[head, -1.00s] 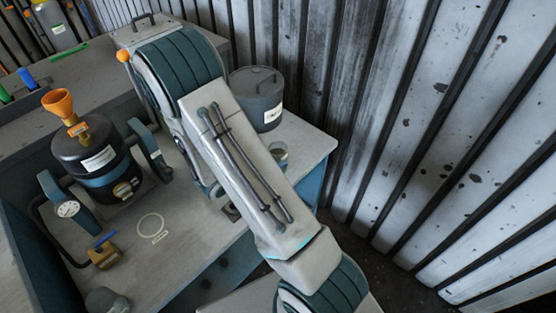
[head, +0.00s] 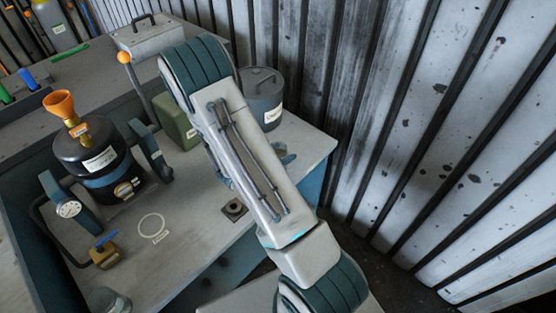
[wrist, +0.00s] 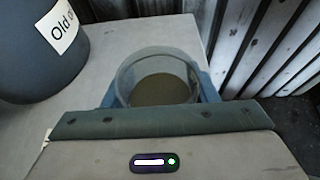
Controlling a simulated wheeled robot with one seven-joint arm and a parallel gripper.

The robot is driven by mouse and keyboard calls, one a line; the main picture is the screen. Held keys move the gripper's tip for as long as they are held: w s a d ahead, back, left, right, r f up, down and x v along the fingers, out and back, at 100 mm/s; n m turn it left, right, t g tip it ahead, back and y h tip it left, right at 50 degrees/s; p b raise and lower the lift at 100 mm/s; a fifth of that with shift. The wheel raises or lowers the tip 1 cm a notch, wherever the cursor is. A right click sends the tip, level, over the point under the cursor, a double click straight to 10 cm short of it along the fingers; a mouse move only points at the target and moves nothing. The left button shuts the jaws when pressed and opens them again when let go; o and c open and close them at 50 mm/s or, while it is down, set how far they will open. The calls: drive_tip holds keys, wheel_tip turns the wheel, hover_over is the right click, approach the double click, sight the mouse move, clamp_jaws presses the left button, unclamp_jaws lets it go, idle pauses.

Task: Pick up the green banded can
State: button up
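I see no can with a clear green band. An olive-green can (head: 178,122) stands on the bench, partly hidden by my arm. A round, see-through container (wrist: 157,78) with a brownish bottom stands near the bench corner in the wrist view. Blue fingers of my gripper (wrist: 158,97) show on both sides of it, close to its walls. Whether they press on it cannot be told. In the head view my gripper (head: 285,156) is mostly hidden behind my arm.
A dark grey lidded pot (head: 262,98) with a label stands close behind; it fills the wrist view's upper left (wrist: 38,50). A black canister with a blue band (head: 95,165) and orange funnel (head: 60,104) stands left. A corrugated wall (head: 430,130) rises right.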

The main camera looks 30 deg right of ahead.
sight(281, 144)
drive_tip(key=shift+r, duration=0.15)
drive_tip(key=shift+c, duration=0.2)
drive_tip(key=shift+r, duration=0.6)
wheel_tip(281, 144, up, 2)
drive_tip(key=shift+r, duration=0.2)
drive_tip(key=s+d+r+p, duration=0.6)
drive_tip(key=s+r+p, duration=0.1)
drive_tip(key=s+p, duration=0.2)
drive_tip(key=shift+s+d+r+p, duration=0.15)
drive_tip(key=shift+s+r+p, duration=0.1)
drive_tip(key=shift+p, duration=0.15)
